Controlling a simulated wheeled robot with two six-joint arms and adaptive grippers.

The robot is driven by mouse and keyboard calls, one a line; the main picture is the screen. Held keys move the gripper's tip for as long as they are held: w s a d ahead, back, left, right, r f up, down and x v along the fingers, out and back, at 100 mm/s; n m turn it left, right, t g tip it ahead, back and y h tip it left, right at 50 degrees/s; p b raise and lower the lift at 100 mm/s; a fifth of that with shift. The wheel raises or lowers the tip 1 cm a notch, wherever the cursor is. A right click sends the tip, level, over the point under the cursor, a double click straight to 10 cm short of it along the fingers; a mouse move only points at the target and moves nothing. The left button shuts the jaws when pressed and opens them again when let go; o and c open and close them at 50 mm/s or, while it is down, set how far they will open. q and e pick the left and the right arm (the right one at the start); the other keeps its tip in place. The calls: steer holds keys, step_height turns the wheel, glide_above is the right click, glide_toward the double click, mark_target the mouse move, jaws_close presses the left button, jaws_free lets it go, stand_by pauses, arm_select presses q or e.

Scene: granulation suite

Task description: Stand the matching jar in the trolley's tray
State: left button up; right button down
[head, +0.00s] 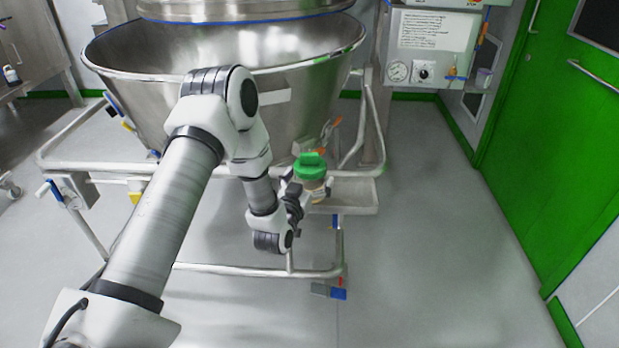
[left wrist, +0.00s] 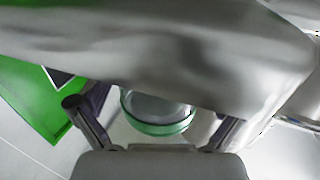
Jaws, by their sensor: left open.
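A jar (head: 311,184) with a green lid (head: 310,163) stands upright at the left end of the trolley's metal tray (head: 362,196). My gripper and the tray rim hide its lower part, so I cannot tell whether its base touches the tray floor. My left gripper (head: 302,190) is open at the jar's near side. In the left wrist view the green-rimmed jar top (left wrist: 158,127) lies between the two spread fingers, partly covered by a large grey metal surface. My right gripper is not in view.
A large steel bowl (head: 130,75) on a tubular trolley frame (head: 90,165) stands just behind and left of the jar. A control panel (head: 432,45) with a gauge is at the back. A green door (head: 560,110) is at right. The floor right of the tray is clear.

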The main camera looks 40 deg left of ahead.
arm_select(q)
steer(key=shift+r, duration=0.2)
steer(key=v, duration=1.1)
steer(key=s+d+f+m+g+h, duration=0.1)
steer(key=s+d+f+g, duration=0.2)
steer(key=f, duration=0.2)
steer(key=s+d+f+g+h, duration=0.2)
steer(key=s+d+f+g, duration=0.1)
steer(key=f, duration=0.3)
steer(key=s+d+f+m+g+h, duration=0.1)
steer(key=s+d+f+g, duration=0.2)
steer(key=f, duration=0.2)
steer(key=s+d+f+g, duration=0.1)
steer(key=s+f+g, duration=0.2)
steer(key=s, duration=0.5)
steer(key=s+d+f+g, duration=0.2)
steer(key=s+f+g, duration=0.2)
steer(key=s, duration=0.5)
steer(key=shift+d+f+g, duration=0.35)
steer(key=shift+g, duration=0.55)
